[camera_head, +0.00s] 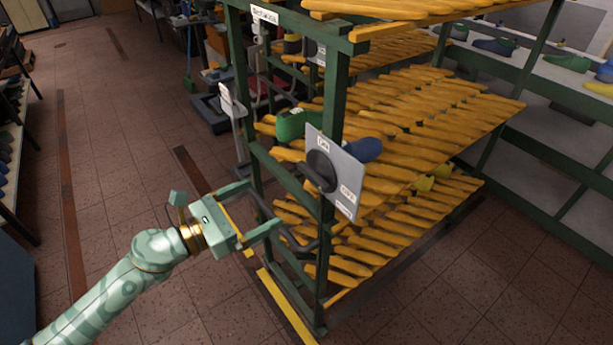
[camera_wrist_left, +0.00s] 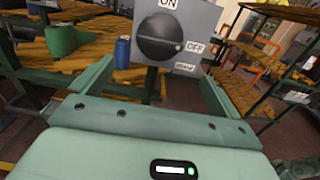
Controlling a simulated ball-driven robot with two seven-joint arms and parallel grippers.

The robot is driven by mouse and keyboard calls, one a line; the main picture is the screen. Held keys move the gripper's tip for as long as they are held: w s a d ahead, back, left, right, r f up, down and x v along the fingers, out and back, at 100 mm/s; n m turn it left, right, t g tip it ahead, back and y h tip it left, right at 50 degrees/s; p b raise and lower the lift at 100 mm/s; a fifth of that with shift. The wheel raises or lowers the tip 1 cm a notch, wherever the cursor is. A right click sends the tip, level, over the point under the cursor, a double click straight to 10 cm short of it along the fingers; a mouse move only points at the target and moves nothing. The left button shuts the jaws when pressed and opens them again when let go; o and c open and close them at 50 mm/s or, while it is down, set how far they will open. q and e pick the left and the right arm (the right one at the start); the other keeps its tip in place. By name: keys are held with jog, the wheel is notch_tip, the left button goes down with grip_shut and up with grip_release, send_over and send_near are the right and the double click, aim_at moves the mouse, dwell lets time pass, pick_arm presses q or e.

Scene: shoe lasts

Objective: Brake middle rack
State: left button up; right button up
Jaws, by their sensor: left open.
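A grey brake panel (camera_head: 345,185) with ON and OFF labels is on the near post of the green rack (camera_head: 332,100). Its round black knob (camera_head: 321,170) also shows in the left wrist view (camera_wrist_left: 160,36), where a small light dot on it lies on the side toward OFF. My left gripper (camera_head: 263,207) is open and empty, left of and a little below the panel. In the left wrist view the knob is beyond and between the two fingers (camera_wrist_left: 155,75), apart from them. My right gripper is not in view.
The rack's shelves (camera_head: 400,165) hold yellow slats. A green last (camera_head: 295,125) and a blue last (camera_head: 362,150) are near the panel. A dark curved bar (camera_head: 300,245) is close to my left fingers. Tiled floor (camera_head: 110,140) is free to the left.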

aim_at(309, 177)
pick_arm(q)
jog(key=p+x, duration=0.1)
jog(key=x, duration=1.2)
jog(key=c, duration=0.7)
